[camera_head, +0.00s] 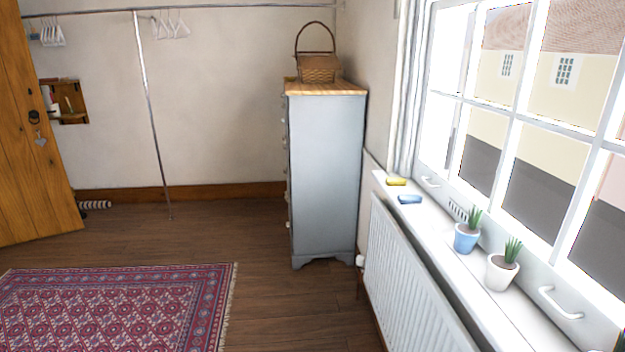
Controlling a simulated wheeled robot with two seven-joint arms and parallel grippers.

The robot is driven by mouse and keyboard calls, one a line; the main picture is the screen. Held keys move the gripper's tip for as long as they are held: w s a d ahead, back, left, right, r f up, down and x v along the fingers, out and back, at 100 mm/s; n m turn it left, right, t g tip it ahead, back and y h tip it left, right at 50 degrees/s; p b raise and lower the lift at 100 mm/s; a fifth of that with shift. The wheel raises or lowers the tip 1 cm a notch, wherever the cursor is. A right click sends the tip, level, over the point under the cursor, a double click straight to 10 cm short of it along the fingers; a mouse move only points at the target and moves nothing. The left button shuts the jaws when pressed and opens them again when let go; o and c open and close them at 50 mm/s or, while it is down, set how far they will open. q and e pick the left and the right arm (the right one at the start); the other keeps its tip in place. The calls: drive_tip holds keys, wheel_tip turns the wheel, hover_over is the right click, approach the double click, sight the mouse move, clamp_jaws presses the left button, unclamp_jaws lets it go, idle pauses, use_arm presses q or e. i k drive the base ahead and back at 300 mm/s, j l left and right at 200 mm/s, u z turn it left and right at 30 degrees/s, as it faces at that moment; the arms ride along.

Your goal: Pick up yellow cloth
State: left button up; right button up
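A small yellow cloth (396,182) lies on the white windowsill (440,231) at its far end, near the window frame. A blue cloth-like item (410,199) lies just nearer to me on the same sill, apart from the yellow one. Neither of my grippers shows in the head view, so I cannot see whether they are open or shut.
A blue pot (467,238) and a white pot (501,271) with plants stand nearer on the sill. A white radiator (408,285) is below it. A grey dresser (326,170) with a wicker basket (318,69) stands beyond. Wooden floor and a patterned rug (120,305) lie open at left.

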sight(389, 181)
drive_tip(key=i+z, duration=0.1)
drive_tip(key=i, duration=0.8)
drive_tip(key=i+j+z, duration=0.1)
drive_tip(key=i, duration=0.75)
drive_tip(key=j, duration=0.1)
